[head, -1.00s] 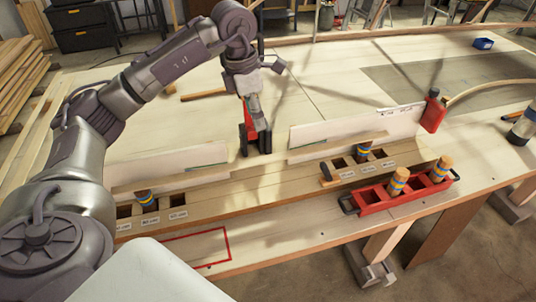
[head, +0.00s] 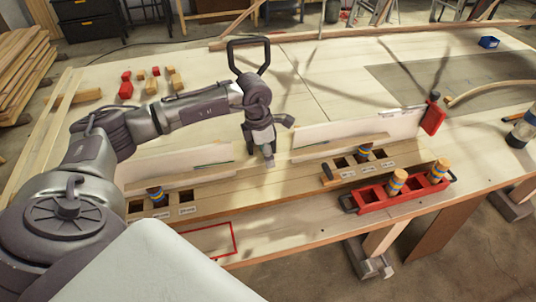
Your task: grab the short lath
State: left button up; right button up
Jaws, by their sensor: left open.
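My left gripper (head: 265,157) is open and points down over the gap between the left pale upright board (head: 190,158) and the right one (head: 350,128). Nothing shows between its fingers. A curved pale lath (head: 490,89) lies at the right edge of the bench, partly out of the picture. I cannot tell for sure which piece is the short lath; my left arm hides part of the bench at the left. My right gripper is out of view.
A red tray (head: 373,199) with two wooden pegs stands at the front right. A socket rack (head: 372,163) is behind it. Red blocks (head: 126,89) and wooden blocks (head: 173,81) lie at the back left. The back middle of the bench is mostly clear.

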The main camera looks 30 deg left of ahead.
pick_arm(q)
jog(key=shift+f, duration=0.3)
jog(key=shift+r, duration=0.1)
grip_shut()
